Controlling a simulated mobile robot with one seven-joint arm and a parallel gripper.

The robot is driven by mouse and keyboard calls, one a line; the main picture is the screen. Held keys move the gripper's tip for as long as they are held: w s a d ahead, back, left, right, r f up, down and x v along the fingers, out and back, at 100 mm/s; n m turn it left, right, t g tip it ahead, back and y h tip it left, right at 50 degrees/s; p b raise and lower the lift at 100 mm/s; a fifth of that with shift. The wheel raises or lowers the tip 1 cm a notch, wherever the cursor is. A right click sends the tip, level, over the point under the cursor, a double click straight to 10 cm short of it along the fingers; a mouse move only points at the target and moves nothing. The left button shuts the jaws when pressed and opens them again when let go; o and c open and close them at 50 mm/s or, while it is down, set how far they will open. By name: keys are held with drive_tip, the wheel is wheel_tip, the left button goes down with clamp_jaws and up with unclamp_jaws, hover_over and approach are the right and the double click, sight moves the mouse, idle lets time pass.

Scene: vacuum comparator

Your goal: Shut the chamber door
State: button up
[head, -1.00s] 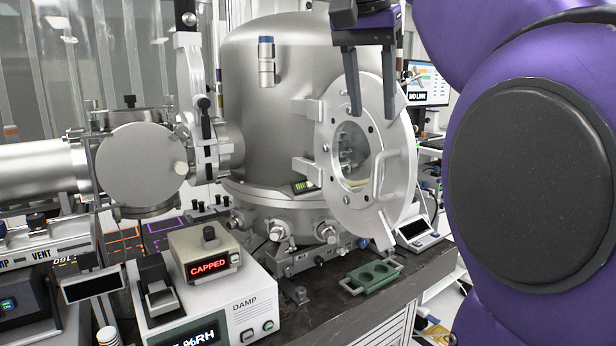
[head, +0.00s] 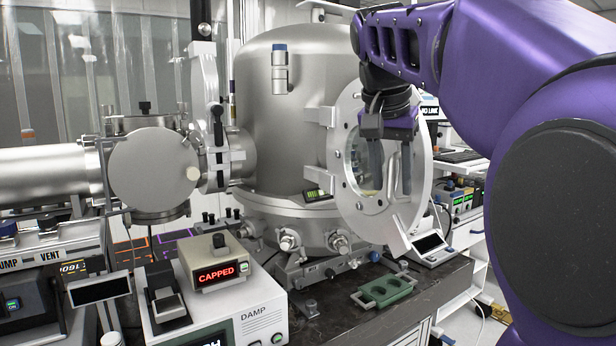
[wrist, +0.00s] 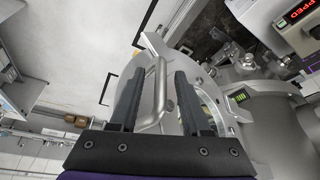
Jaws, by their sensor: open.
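The round metal chamber door (head: 350,204), with a window in its middle, stands ajar from the steel vacuum chamber (head: 300,120), on hinge brackets at its left side. Its bar handle (head: 393,178) is on the outer face. My gripper (head: 391,190) is in front of the door, fingers pointing down in the head view. In the wrist view, the handle (wrist: 160,88) lies between the two spread fingers (wrist: 158,76), which are open and not closed on it. Whether a finger touches the handle or door I cannot tell.
A dark bench (head: 340,310) carries a green tray (head: 385,291) below the door and a small tilted display (head: 428,243) to its right. A unit reading CAPPED (head: 214,266) stands at front left. A side chamber port (head: 152,170) is at left.

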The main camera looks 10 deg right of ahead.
clamp_jaws()
idle(1.4)
